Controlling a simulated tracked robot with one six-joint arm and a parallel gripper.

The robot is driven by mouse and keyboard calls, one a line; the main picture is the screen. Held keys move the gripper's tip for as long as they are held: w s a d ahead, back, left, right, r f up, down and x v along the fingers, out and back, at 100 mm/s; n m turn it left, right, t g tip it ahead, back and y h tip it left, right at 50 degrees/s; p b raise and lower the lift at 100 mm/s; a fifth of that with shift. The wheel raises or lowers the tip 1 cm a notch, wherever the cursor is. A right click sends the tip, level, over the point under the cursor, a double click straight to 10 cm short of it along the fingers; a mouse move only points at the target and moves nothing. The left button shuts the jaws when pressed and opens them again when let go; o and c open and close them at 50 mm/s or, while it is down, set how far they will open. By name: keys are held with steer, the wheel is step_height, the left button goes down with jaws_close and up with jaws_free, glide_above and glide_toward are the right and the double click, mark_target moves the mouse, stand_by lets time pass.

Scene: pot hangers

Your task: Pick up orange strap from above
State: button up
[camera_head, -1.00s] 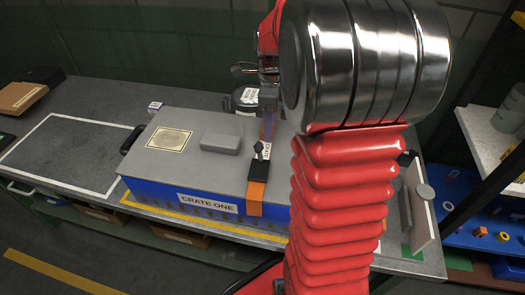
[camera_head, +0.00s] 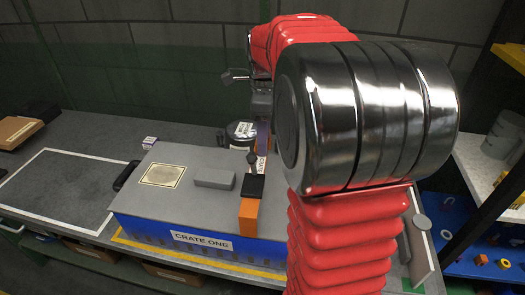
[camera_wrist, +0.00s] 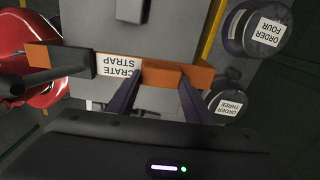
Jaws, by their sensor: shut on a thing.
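The orange strap (camera_head: 250,215) runs over the grey lid of the blue crate labelled CRATE ONE (camera_head: 150,205), with a black buckle and a white label on it. In the wrist view, the strap (camera_wrist: 160,75) runs sideways past the label CRATE STRAP. My gripper (camera_wrist: 162,85) is at the strap, its dark purple fingers shut on the orange part beside the label. In the head view, my gripper (camera_head: 263,135) comes down from above at the far end of the strap, partly hidden by my arm. I cannot tell whether the strap is lifted off the lid.
A grey block (camera_head: 214,179) is on the lid left of the strap. A black canister (camera_head: 242,132) stands behind the crate. The wrist view shows canisters labelled ORDER FOUR (camera_wrist: 262,32) and ORDER THREE (camera_wrist: 228,106). An outlined bench area (camera_head: 65,185) at left is clear.

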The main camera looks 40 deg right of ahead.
steer(key=shift+r, duration=1.1)
